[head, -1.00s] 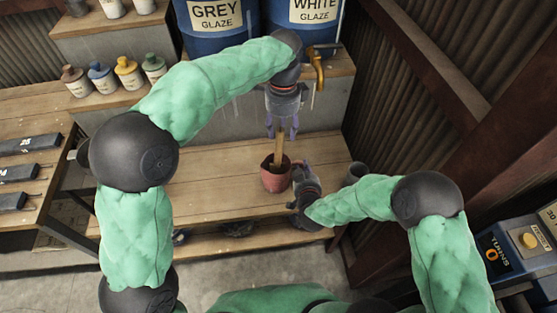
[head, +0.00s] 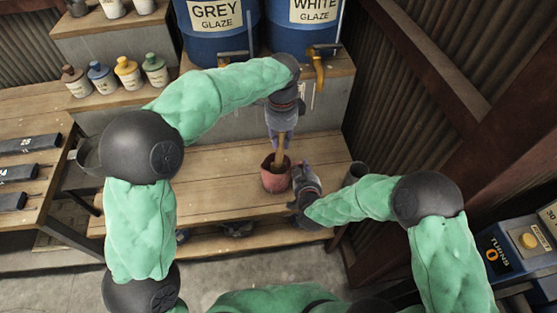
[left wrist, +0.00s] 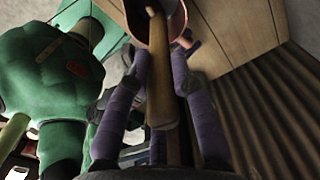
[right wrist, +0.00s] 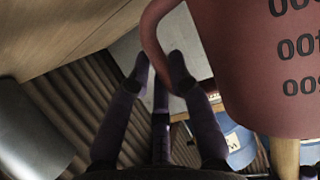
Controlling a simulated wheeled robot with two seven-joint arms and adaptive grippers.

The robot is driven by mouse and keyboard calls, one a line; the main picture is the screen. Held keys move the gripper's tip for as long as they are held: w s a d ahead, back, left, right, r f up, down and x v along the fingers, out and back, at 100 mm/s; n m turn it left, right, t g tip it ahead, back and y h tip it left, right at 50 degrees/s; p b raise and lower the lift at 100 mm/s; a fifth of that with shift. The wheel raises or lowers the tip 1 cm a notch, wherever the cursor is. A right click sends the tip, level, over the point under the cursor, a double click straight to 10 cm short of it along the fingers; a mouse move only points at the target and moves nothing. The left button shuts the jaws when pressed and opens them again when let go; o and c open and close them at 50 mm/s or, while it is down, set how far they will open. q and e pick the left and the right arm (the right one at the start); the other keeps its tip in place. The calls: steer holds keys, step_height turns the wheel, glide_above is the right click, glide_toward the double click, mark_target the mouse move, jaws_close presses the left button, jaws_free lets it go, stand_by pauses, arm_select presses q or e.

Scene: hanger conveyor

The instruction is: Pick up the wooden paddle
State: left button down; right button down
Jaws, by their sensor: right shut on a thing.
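The wooden paddle (head: 280,157) stands in a red measuring jug (head: 275,184) on the low wooden bench. Its upper end shows between the fingers in the left wrist view (left wrist: 160,85). My left gripper (head: 281,142) points down over the jug, fingers apart on either side of the paddle's shaft. The paddle's lower end is hidden in the jug. My right gripper (head: 298,171) is at the jug's right side. In the right wrist view it is shut on the jug's handle (right wrist: 152,32), with the marked jug wall (right wrist: 250,85) beside it.
Blue glaze barrels (head: 215,45) with taps stand behind. Small bottles (head: 127,73) line the shelf at left. The bench (head: 215,185) left of the jug is clear.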

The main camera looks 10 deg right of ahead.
steer(key=shift+r, duration=0.1)
arm_select(q)
step_height(320, 180, up, 18)
stand_by(0.7)
arm_select(e)
steer(key=c, duration=1.1)
jaws_free()
steer(key=shift+o, duration=0.2)
steer(key=v, duration=1.2)
arm_select(q)
steer(key=shift+s, duration=0.1)
arm_select(e)
steer(key=shift+s, duration=0.15)
